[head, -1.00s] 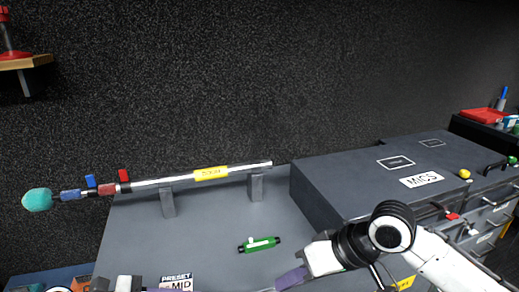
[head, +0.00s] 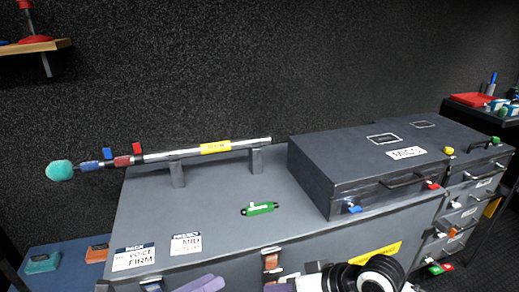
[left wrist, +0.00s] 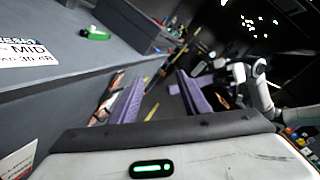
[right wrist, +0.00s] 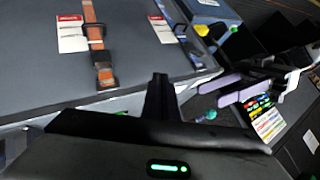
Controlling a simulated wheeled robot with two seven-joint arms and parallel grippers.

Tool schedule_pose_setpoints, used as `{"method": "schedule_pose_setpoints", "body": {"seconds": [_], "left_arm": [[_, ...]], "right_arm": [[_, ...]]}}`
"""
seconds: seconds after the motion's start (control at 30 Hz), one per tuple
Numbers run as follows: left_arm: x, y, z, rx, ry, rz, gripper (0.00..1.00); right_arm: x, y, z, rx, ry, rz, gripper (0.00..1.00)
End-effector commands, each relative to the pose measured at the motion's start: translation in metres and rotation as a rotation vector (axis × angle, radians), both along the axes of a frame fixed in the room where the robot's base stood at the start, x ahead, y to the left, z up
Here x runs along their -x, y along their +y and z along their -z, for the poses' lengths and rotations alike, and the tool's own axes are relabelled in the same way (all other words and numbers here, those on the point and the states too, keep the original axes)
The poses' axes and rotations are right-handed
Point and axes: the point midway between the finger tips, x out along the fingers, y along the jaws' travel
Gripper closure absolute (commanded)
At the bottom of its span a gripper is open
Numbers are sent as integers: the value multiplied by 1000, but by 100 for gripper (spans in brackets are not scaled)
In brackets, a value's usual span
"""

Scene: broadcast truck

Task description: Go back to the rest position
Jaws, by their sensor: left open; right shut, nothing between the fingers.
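My left gripper (left wrist: 160,98) is open and empty in the left wrist view, its purple fingers spread beside the case's front side. In the head view only a purple finger of it (head: 203,284) shows at the bottom edge. My right gripper (right wrist: 158,95) is shut and empty in the right wrist view, its fingers together and dark, in front of the grey case. In the head view my right arm is low at the bottom edge, right of the left gripper. Both grippers are off the case top.
A grey case (head: 220,225) carries a boom pole (head: 205,150) on two stands and a green device (head: 258,208). A closed MICS case (head: 350,165) stands at right. A blue surface (head: 60,262) holds small blocks at lower left. A shelf (head: 35,47) is at upper left.

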Motion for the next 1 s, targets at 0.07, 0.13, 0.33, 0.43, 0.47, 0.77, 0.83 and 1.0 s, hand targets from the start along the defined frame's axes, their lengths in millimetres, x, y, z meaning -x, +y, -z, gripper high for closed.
{"method": "schedule_pose_setpoints", "body": {"seconds": [0.07,0.13,0.33,0.43,0.47,0.77,0.83,1.0], "left_arm": [[-1,3,5,168,154,-108,58],[-1,11,16,350,326,-224,58],[24,49,85,933,894,-614,58],[57,62,133,1218,1167,-816,58],[69,64,146,1298,1242,-875,58],[167,57,222,1791,1683,-1270,58],[174,55,225,1821,1708,-1295,58],[174,55,226,1823,1709,-1297,58]], "right_arm": [[8,0,23,-19,-15,39,100],[16,-4,45,-26,-45,84,100],[55,-39,113,36,-133,232,100],[88,-66,146,112,-168,290,100],[99,-73,154,137,-175,304,100],[178,-127,198,341,-221,338,100],[184,-131,200,356,-224,335,100],[184,-131,200,356,-225,336,100]]}}
